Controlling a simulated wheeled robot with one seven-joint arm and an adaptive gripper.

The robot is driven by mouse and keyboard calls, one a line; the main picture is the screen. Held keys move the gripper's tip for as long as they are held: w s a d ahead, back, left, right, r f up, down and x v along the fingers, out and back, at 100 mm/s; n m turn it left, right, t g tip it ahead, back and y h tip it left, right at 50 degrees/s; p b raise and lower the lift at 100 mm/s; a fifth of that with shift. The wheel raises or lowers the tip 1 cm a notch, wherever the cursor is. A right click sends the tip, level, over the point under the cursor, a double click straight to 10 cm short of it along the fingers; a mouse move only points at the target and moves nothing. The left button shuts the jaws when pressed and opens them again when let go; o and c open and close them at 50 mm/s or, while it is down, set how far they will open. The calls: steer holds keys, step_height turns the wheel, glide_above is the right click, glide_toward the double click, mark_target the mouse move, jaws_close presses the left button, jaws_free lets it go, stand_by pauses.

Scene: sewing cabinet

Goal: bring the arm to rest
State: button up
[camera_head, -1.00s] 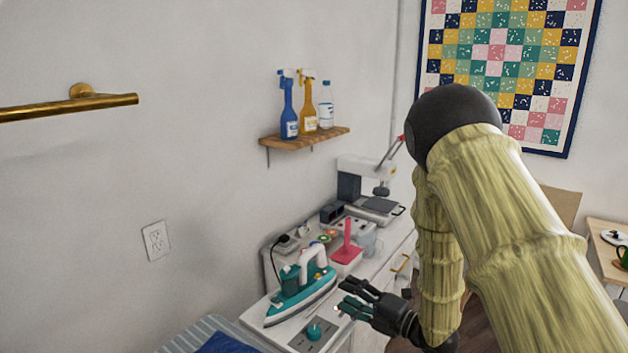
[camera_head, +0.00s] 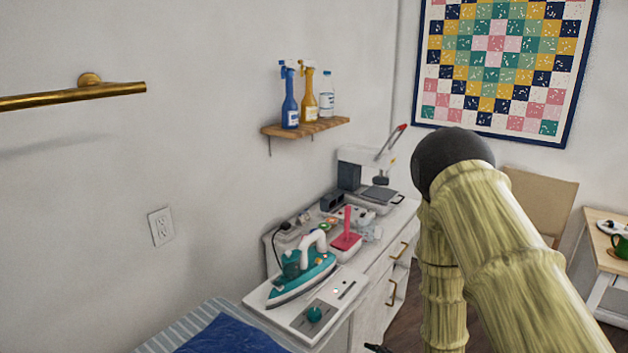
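My arm, in a yellow-green ribbed sleeve with a dark round joint, fills the right part of the head view. Its forearm hangs down in front of the cabinet's right end. My gripper (camera_head: 378,348) is almost wholly below the bottom edge of the picture. Only a small dark tip shows, so its opening and anything in it cannot be seen.
A teal iron (camera_head: 303,275) stands on a control base (camera_head: 327,305) on the white cabinet (camera_head: 373,290). Behind it are a red-handled item (camera_head: 346,238) and a white machine (camera_head: 365,170). A blue cloth (camera_head: 235,335) lies front left. A side table (camera_head: 598,245) stands right.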

steer(key=s+d+f+m+g+h, duration=0.25)
steer(key=s+f+m, duration=0.35)
steer(key=s, duration=0.4)
steer(key=s+d+f+m+g+h, duration=0.2)
steer(key=s+d+f+m+g, duration=0.15)
steer(key=s+f, duration=0.55)
steer(key=s+d+f+m+g+h, duration=0.1)
steer(key=s+m+g, duration=0.3)
steer(key=s, duration=1.4)
steer(key=f+m+h, duration=0.1)
steer(key=m, duration=0.2)
steer(key=shift+d+f+g, duration=0.15)
steer(key=shift+d+g, duration=0.1)
steer(key=shift+g, duration=0.05)
steer(key=shift+w, duration=0.1)
